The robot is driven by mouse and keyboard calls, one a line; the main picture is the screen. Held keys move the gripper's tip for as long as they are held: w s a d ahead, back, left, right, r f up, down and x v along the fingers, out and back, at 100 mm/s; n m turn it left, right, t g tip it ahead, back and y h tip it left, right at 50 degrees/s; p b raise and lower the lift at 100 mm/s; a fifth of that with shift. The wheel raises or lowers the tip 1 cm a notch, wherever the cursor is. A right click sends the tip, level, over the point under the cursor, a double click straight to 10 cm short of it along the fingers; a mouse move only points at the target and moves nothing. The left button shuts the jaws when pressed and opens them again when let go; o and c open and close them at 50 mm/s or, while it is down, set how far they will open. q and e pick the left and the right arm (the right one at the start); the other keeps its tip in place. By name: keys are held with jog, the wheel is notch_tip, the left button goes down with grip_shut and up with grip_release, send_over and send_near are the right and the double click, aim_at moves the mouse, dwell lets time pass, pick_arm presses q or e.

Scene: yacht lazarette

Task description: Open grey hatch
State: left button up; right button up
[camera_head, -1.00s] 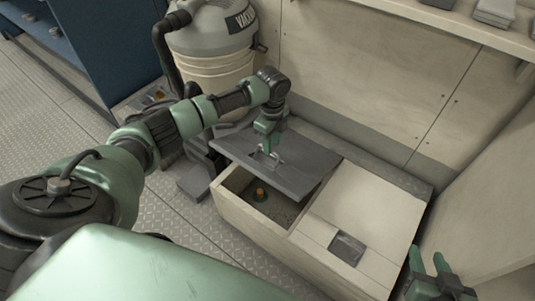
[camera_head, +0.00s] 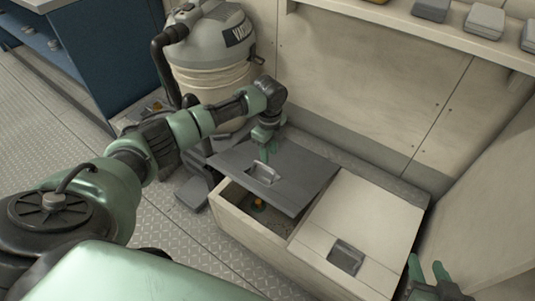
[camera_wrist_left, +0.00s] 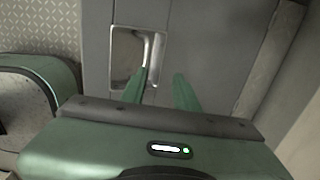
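The grey hatch (camera_head: 285,178) is partly raised over the left half of a cream locker (camera_head: 240,218), with a dark gap under its front edge. Its recessed metal handle (camera_head: 264,173) also shows in the wrist view (camera_wrist_left: 148,48). My left gripper (camera_head: 268,150) is over the hatch, just behind the handle. My right gripper (camera_head: 428,270) is open and empty at the lower right, beside the locker.
A closed cream lid (camera_head: 370,210) with a grey latch (camera_head: 346,257) covers the locker's right half. A small orange item (camera_head: 258,204) shows inside the opening. A vacuum (camera_head: 210,50) stands behind my left arm. A wall shelf (camera_head: 410,25) runs along the top right.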

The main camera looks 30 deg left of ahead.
pick_arm(q)
notch_tip(320, 180, up, 6)
jog(key=w+p, duration=0.2)
jog(key=p, duration=0.1)
jog(key=shift+w, duration=0.3)
jog(key=shift+d+f+p, duration=0.1)
jog(key=shift+p, duration=0.2)
jog(key=shift+p, duration=0.45)
